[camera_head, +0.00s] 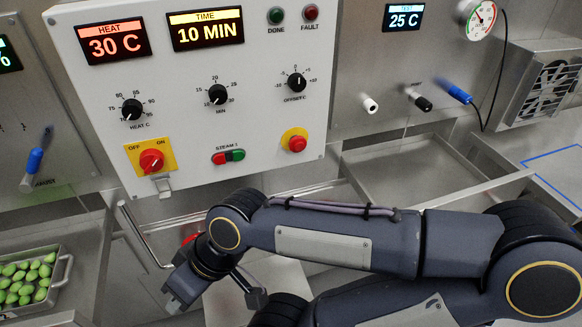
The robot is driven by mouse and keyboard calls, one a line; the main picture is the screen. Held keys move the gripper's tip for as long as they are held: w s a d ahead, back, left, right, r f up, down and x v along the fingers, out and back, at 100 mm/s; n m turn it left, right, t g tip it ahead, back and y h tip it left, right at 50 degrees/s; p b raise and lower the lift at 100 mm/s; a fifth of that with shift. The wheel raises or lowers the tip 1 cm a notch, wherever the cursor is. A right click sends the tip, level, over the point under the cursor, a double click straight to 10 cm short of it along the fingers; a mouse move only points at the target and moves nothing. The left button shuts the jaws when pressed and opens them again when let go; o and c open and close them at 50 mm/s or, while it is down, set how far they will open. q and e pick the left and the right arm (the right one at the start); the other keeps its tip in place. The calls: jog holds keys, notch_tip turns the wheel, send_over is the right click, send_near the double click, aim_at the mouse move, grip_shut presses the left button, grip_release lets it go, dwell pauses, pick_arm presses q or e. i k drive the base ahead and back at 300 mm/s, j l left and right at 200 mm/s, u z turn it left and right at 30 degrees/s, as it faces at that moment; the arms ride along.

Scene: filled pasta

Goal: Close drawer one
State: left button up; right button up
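My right arm comes in from the right, and its gripper (214,297) points down below the control panel. Its two fingers look spread apart, with nothing seen between them. A thin metal bar, like a handle (137,234), stands just left of the gripper; I cannot tell whether they touch. An open metal tray or drawer (415,172) shows behind my arm at the right, its front edge partly covered by the arm. No number label shows, so I cannot tell which part is drawer one. My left gripper is not in view.
The white control panel (200,115) hangs close above my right wrist. A metal tray (62,285) of green filled pasta (25,275) stands at the lower left.

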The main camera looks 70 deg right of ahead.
aim_at(427, 173)
jog(key=z, duration=0.45)
jog(key=j+z, duration=0.1)
jog(key=z, duration=1.3)
jog(key=j+z, duration=0.1)
jog(key=z, duration=0.85)
jog(key=k+z, duration=0.1)
jog(key=z, duration=0.8)
jog(key=i+j+u, duration=0.1)
jog(key=i+j, duration=0.4)
jog(key=i, duration=0.1)
